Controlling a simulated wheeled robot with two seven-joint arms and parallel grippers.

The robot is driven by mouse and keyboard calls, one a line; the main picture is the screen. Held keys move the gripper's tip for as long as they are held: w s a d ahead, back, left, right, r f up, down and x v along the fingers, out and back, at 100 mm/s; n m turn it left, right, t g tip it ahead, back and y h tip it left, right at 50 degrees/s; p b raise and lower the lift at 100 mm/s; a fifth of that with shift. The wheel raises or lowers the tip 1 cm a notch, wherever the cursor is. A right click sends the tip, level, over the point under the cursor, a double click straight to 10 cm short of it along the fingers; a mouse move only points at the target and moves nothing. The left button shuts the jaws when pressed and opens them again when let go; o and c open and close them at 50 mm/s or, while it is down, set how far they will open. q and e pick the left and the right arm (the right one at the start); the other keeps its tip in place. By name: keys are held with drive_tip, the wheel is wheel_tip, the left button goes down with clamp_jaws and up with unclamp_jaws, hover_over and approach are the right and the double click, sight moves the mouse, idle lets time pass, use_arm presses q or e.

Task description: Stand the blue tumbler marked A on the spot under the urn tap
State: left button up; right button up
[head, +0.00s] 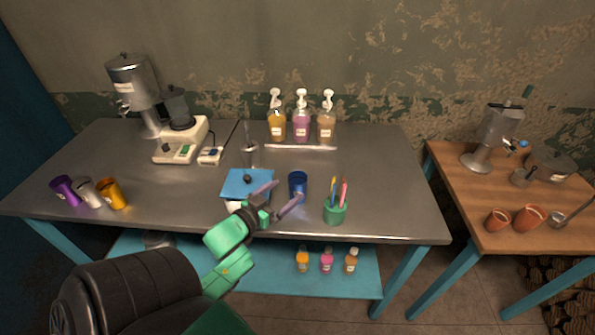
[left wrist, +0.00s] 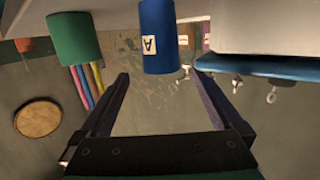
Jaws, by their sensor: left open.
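The blue tumbler (head: 298,184) stands upright near the front edge of the metal table. In the left wrist view the tumbler (left wrist: 158,35) appears upside down, with its A label showing. My left gripper (head: 289,190) is open and empty; its fingertips point at the tumbler, which lies just beyond them and in line with the gap. In the left wrist view the gripper (left wrist: 160,85) shows both fingers apart. A steel urn (head: 130,75) with a tap (head: 123,104) stands at the table's back left. Another urn (head: 500,125) stands on the wooden table. My right gripper is not seen.
A green pen cup (head: 335,211) stands close right of the tumbler. The wooden table (head: 460,190) holds terracotta pots.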

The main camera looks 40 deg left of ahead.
sight(303, 176)
use_arm(q)
drive_tip(key=w, duration=0.3)
drive_tip(key=w+f+p, duration=0.1)
drive_tip(key=w, duration=0.6)
drive_tip(key=shift+a+f, duration=0.15)
drive_tip(key=shift+a, duration=0.25)
drive_tip(key=shift+w+f, duration=0.15)
drive_tip(key=c, duration=1.3)
drive_tip(key=shift+c, duration=0.9)
